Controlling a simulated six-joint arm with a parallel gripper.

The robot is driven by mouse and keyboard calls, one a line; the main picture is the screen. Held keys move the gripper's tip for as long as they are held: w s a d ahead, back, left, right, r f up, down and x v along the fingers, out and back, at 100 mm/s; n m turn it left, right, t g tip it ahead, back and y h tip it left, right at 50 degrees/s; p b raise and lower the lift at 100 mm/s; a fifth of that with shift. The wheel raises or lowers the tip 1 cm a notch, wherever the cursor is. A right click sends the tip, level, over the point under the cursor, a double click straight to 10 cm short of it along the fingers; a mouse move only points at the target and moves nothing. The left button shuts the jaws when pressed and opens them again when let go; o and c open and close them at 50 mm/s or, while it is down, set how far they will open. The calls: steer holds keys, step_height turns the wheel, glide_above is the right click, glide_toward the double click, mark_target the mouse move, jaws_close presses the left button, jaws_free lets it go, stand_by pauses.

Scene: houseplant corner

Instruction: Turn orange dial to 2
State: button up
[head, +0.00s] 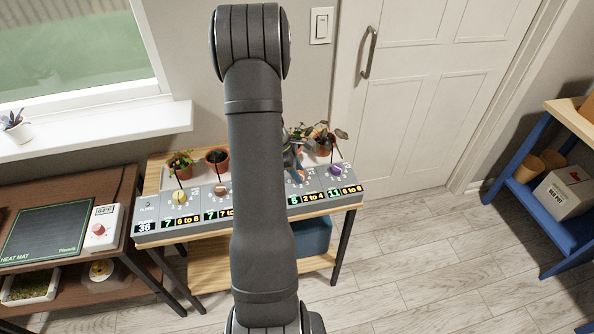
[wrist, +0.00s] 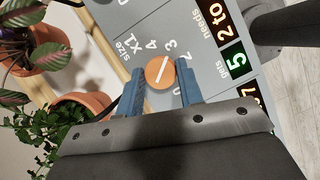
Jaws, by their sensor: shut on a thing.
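The orange dial (wrist: 160,72) is a small round knob with a white line across it, on the grey panel (wrist: 203,68). In the wrist view the two blue fingers of my gripper (wrist: 161,82) stand on either side of it, shut on it. The line's upper end points roughly toward the 3. The 4, 3, 2 and 0 show around the dial; a finger covers the mark between 2 and 0. Its display (wrist: 235,56) reads 5 in green beside "2 to". In the head view the dial (head: 299,176) shows partly beside my arm, and its display reads "5, 2 to 4".
A purple dial (head: 336,170) is right of it; a brown dial (head: 221,190) and a yellow dial (head: 179,197) are left. Potted plants (head: 322,140) stand behind the panel, and leaves and terracotta pots (wrist: 50,48) are close to my gripper's left in the wrist view.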

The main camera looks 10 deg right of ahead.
steer(key=m+g+y, duration=0.1)
steer(key=m, duration=0.3)
steer(key=shift+w, duration=0.15)
steer(key=shift+d+m+g+y, duration=0.1)
steer(key=shift+m+g+y, duration=0.4)
steer(key=shift+m, duration=1.1)
steer(key=o, duration=1)
steer(key=shift+c, duration=0.2)
steer(key=shift+r, duration=0.1)
steer(key=v, duration=1.7)
steer(key=shift+w, duration=0.3)
